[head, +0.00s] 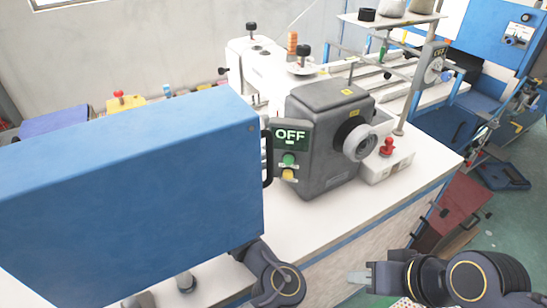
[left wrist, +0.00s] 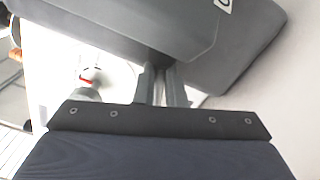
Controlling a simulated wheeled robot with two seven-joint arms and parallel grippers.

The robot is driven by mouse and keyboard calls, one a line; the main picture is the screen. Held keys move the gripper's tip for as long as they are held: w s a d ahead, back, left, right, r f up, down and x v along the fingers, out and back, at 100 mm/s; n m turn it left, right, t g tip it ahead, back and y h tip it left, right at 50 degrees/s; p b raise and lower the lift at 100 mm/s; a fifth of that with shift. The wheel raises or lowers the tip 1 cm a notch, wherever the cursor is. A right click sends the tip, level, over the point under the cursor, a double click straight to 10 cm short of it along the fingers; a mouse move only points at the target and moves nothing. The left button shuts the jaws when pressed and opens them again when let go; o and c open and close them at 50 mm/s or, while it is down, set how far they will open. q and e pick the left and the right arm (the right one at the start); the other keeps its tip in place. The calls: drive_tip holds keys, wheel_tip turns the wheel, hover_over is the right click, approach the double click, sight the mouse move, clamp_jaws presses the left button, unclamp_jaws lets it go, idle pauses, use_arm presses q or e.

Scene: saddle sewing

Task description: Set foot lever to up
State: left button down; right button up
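I cannot pick out the foot lever with certainty in either view. The white sewing machine (head: 262,66) stands on the table, with a grey housing (head: 318,118) at its near end. That housing carries an OFF sign (head: 290,135), green and yellow buttons and a grey handwheel (head: 360,143). My left gripper (left wrist: 162,88) shows in the left wrist view under a grey housing, its fingers close together; whether they are shut is unclear. A light part with a red band (left wrist: 91,75) is left of them. My right gripper (head: 360,277) is low, apart from the table; its finger gap is unclear.
A large blue box (head: 130,190) with a black handle fills the left foreground and hides much behind it. A red knob (head: 387,146) sits on a white box beside the handwheel. The white tabletop (head: 310,225) is bare in front of the grey housing. Blue machinery (head: 505,60) stands behind right.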

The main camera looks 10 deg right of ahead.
use_arm(q)
drive_tip(key=shift+s+d+r, duration=0.1)
drive_tip(key=shift+d, duration=0.05)
drive_tip(key=shift+w+r+n+p, duration=0.2)
drive_tip(key=shift+r+n+p, duration=0.4)
drive_tip(key=shift+p, duration=0.35)
drive_tip(key=c, duration=1.4)
unclamp_jaws()
drive_tip(key=shift+g, duration=0.3)
drive_tip(key=shift+o, duration=0.2)
drive_tip(key=v, duration=0.8)
drive_tip(key=shift+f+b, duration=0.2)
drive_tip(key=shift+b, duration=0.2)
